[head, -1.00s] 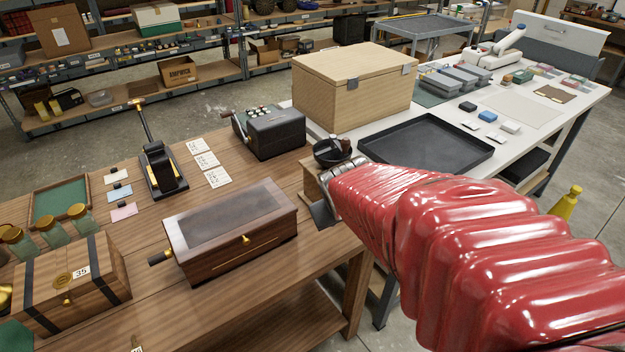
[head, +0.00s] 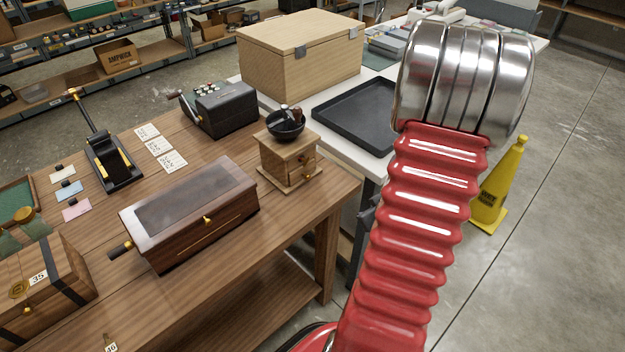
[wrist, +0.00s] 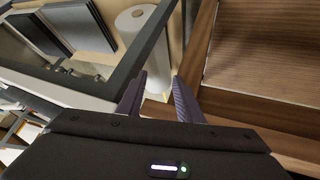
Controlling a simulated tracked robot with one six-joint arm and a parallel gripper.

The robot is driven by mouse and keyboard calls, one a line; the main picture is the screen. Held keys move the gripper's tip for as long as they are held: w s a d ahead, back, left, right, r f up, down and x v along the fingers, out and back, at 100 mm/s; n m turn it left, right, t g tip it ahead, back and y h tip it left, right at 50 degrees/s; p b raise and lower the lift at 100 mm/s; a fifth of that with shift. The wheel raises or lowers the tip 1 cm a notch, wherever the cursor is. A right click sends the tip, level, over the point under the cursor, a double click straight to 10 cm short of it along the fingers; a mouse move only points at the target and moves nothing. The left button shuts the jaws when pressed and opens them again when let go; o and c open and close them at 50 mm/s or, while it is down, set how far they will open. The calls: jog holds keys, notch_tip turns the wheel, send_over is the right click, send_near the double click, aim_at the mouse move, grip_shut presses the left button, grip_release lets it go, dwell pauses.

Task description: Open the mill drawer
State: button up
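The mill (head: 284,158) is a small wooden box on a wider base, with a black bowl (head: 285,125) and a crank on top. It stands upright at the right end of the wooden table. Its drawer front (head: 304,163), with a small knob, faces right towards my arm; I cannot tell whether it is fully closed. My gripper (wrist: 158,88) shows in the wrist view with its two fingers apart and nothing between them. In the head view it is mostly hidden behind my red sleeve, right of and below the mill. The mill is not recognisable in the wrist view.
A dark wooden box (head: 190,215) with a brass knob lies left of the mill. A black tray (head: 365,115) and a pale wooden chest (head: 300,60) sit behind on the white table. A white roll (wrist: 137,25) shows in the wrist view. A yellow cone (head: 497,190) stands on the floor.

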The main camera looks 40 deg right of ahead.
aim_at(309, 178)
jog(key=w+a+r+n+t+y, duration=0.1)
jog(key=a+r+t+y, duration=0.3)
jog(key=t, duration=0.7)
jog(key=a+r+n, duration=0.1)
jog(key=a+r, duration=0.1)
jog(key=a, duration=0.2)
jog(key=shift+w+r+y, duration=0.15)
jog(key=shift+r+y, duration=0.05)
jog(key=shift+y, duration=0.2)
jog(key=shift+w, duration=0.15)
jog(key=shift+w+a, duration=0.15)
jog(key=shift+w, duration=6.65)
grip_shut()
